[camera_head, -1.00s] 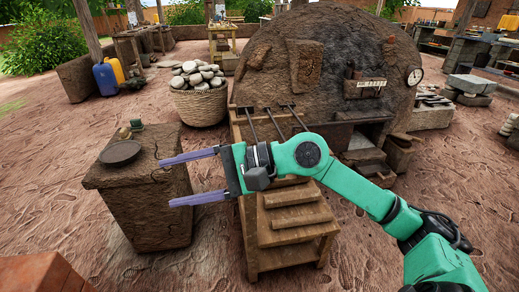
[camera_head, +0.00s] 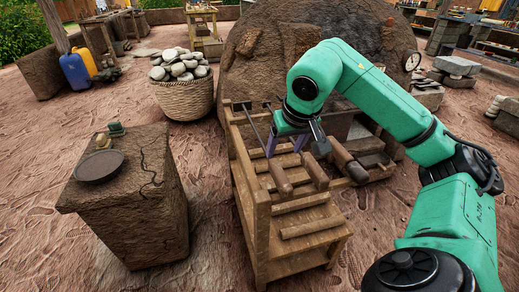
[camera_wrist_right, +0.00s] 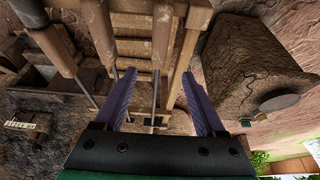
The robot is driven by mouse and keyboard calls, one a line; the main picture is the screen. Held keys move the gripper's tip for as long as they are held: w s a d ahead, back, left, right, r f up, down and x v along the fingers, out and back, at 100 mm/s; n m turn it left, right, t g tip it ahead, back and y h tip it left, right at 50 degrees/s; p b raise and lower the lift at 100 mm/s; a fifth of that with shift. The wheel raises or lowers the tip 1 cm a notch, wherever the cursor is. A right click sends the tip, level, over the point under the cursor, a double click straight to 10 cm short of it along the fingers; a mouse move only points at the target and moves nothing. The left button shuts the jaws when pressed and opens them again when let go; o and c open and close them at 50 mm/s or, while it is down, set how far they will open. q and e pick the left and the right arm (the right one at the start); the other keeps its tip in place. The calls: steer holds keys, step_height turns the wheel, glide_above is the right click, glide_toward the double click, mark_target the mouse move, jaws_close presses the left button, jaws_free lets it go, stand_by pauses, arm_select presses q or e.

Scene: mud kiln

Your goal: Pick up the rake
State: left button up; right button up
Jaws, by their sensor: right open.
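A wooden rack (camera_head: 263,222) stands in front of the kiln and holds several long tools with wooden handles and thin dark metal shafts. One handle (camera_head: 280,180) is at the rack's left, with others to its right. The tool heads are hidden, so I cannot tell which tool is the rake. My right gripper (camera_head: 287,146) is open over the rack, its purple fingers pointing down. In the right wrist view, one tool's handle (camera_wrist_right: 162,36) and shaft lie in line with the gap between the open fingers (camera_wrist_right: 158,82). My left gripper is not in view.
A mud-brick stand (camera_head: 140,215) with a dark round plate (camera_head: 99,167) is left of the rack. A basket of stones (camera_head: 183,92) stands behind. The domed kiln (camera_head: 262,60) rises close behind the rack. Open ground lies between stand and rack.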

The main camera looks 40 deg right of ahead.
mark_target(278, 169)
steer(key=x, duration=0.2)
steer(key=b+x, duration=0.1)
steer(key=x, duration=0.2)
steer(key=b+x, duration=0.1)
steer(key=x, duration=0.2)
steer(key=shift+s+a+f, duration=0.1)
steer(key=shift+s, duration=0.25)
steer(key=b+x, duration=0.2)
steer(key=x, duration=0.3)
steer(key=shift+w+f, duration=0.15)
steer(key=shift+f, duration=0.1)
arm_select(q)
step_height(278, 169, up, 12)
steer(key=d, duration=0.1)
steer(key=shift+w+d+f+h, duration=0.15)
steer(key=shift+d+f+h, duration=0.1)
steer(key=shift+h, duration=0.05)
arm_select(e)
steer(key=shift+r, duration=0.1)
jaws_close()
steer(key=shift+r, duration=0.1)
